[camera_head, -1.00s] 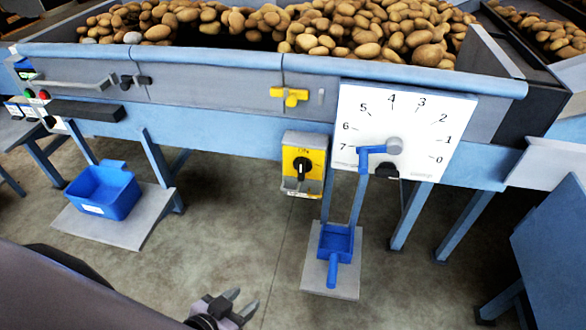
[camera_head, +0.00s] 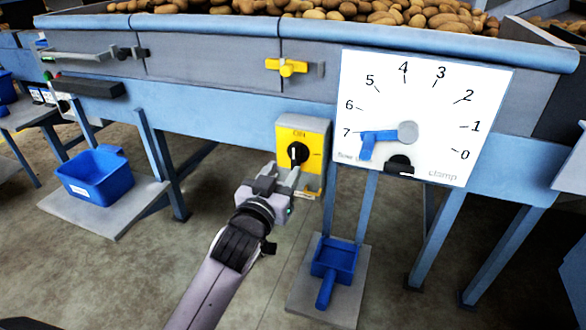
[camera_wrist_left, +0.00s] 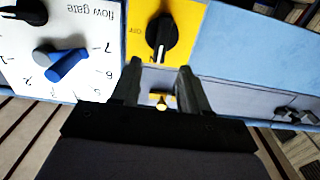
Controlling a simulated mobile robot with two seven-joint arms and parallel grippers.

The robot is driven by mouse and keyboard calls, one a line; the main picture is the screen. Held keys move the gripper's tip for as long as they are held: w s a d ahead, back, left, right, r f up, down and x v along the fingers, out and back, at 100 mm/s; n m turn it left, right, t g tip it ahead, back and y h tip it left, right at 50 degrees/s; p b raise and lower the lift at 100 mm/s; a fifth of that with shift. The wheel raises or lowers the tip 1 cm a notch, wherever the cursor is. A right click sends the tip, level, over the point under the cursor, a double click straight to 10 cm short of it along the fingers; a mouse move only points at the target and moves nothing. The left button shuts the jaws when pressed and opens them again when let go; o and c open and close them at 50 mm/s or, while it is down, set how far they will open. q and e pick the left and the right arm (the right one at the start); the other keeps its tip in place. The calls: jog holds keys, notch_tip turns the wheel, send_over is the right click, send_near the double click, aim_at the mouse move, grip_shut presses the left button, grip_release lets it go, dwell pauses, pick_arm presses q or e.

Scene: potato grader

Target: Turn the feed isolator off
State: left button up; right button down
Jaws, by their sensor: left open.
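The feed isolator (camera_head: 315,133) is a yellow plate with a black rotary knob (camera_head: 298,154) on the blue machine frame. The knob stands upright under the ON mark. It also shows in the left wrist view (camera_wrist_left: 162,36), with OFF lettered to its left there. My left gripper (camera_head: 282,168) is open and empty just below and in front of the knob. In the left wrist view, the fingertips (camera_wrist_left: 158,66) lie either side of the knob's line, with the knob beyond them; I see no contact. My right gripper is not in view.
A white dial plate (camera_head: 449,100) with a blue lever (camera_head: 378,140) is just right of the isolator. A yellow handle (camera_head: 286,67) sits above it. A blue scoop (camera_head: 334,260) lies below, and a blue bin (camera_head: 95,176) stands at left. The floor between is clear.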

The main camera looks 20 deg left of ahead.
aim_at(294, 154)
pick_arm(q)
jog(key=shift+w+d+b, duration=0.1)
jog(key=shift+w+b, duration=0.5)
jog(key=shift+w, duration=2.95)
grip_shut()
